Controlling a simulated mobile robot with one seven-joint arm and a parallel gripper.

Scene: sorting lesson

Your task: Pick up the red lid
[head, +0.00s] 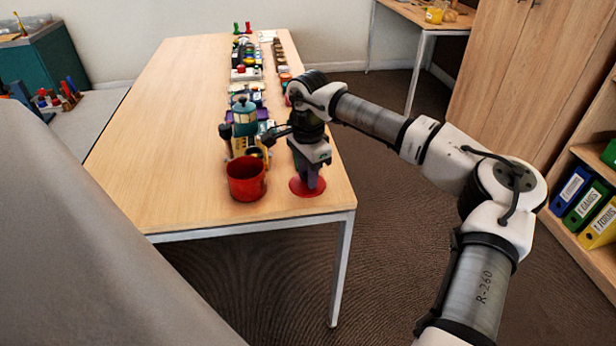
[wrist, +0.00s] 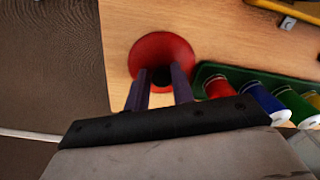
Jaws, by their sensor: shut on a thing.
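The red lid (head: 297,188) is a flat round disc at the near right corner of the wooden table, to the right of the red pot (head: 246,181). In the wrist view the lid (wrist: 164,43) shows ahead of the fingers, with a dark middle part between them. My gripper (head: 313,182) points down over the lid and is shut on it. The two fingers (wrist: 160,80) stand on either side of the dark middle. The lid looks level; I cannot tell whether it touches the table.
A coffee-maker-like object (head: 244,128) stands behind the pot, and a long row of small items runs to the far end. A green tray (wrist: 207,76) with coloured spools (wrist: 263,98) lies close to the lid. The table's left half (head: 170,130) is bare.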

